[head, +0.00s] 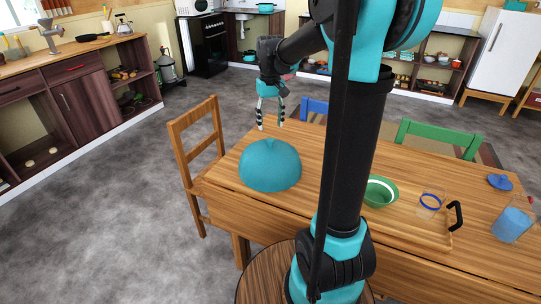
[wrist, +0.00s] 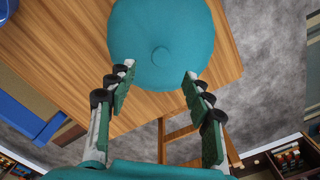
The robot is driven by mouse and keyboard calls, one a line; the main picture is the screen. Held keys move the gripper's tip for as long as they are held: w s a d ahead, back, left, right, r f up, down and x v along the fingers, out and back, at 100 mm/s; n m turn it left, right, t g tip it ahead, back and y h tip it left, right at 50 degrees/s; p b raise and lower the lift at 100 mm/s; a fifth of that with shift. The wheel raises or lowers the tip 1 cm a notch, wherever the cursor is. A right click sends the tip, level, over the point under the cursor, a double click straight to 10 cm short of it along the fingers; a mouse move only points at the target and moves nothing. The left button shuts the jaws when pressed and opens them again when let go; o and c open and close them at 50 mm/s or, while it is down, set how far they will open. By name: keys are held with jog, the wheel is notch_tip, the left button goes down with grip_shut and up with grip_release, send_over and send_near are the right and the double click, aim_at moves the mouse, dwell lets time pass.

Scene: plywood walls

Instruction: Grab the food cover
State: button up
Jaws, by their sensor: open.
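The food cover (head: 270,166) is a teal dome with a small knob on top, resting on the wooden table at its left end. In the wrist view the food cover (wrist: 162,25) lies ahead of the fingertips, its round knob showing on the near part of the dome.
Grey floor is free further left.

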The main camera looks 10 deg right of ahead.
aim_at(270, 140)
notch_tip(270, 140, down, 8)
jog(key=shift+s+f, duration=0.1)
jog(key=shift+f, duration=0.05)
dwell(0.4)
grip_shut()
dwell(0.3)
